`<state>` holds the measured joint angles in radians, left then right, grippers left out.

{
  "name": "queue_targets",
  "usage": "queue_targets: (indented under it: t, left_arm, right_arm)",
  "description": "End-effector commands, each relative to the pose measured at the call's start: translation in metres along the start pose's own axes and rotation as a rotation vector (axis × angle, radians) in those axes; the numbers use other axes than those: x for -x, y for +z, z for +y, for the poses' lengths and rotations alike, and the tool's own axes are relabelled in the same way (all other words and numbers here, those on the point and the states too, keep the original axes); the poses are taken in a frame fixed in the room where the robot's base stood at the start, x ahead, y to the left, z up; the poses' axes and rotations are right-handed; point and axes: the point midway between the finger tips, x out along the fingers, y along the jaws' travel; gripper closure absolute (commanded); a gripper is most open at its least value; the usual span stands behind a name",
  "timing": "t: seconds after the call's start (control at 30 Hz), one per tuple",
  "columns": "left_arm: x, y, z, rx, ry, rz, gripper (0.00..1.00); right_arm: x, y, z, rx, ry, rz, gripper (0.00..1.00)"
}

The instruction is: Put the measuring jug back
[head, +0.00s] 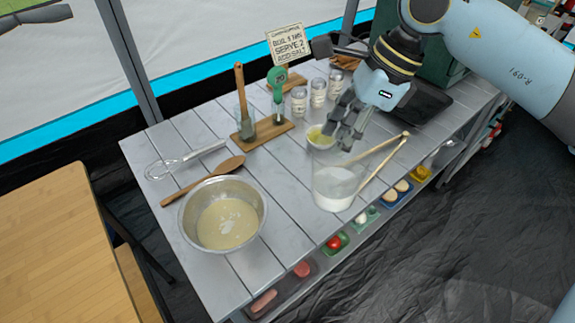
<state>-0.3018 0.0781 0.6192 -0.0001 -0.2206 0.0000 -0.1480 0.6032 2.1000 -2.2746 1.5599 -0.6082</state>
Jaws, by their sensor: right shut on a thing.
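The clear measuring jug (334,188) stands near the right front edge of the table, with white contents low in it. My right gripper (346,136) reaches down from the upper right, just behind the jug, and is shut on it; the exact grip point is hard to see. A small bowl with yellow contents (320,138) sits close beside the fingers. Dark parts at the upper left edge look like my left gripper (38,16), far from the table; its jaw opening is unclear.
A metal bowl of batter (227,222), a wooden spoon (205,181) and a whisk (185,160) occupy the left. Thin wooden sticks (383,152) slant beside the jug. Shakers (318,93), a wooden board (262,132) and a sign stand behind. Food trays sit on the shelf below.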

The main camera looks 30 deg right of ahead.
Motion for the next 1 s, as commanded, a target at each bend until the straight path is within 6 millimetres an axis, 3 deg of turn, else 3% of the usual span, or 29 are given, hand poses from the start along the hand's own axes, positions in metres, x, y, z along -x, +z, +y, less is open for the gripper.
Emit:
queue_targets:
  t: [0.5,0.67,1.0]
  left_arm:
    - [0.012,-0.002,-0.001,0.0,0.0,0.001,0.6]
    - [0.012,-0.002,-0.001,0.0,0.0,0.002,0.6]
    - [0.019,-0.005,-0.003,-0.001,-0.002,0.005,0.6]
  right_arm:
    - [-0.077,0.039,-0.079,-0.002,0.002,-0.003,1.0]
    - [-0.087,0.042,-0.088,0.0,0.001,-0.001,1.0]
    - [-0.124,0.028,-0.089,0.0,0.001,0.0,1.0]
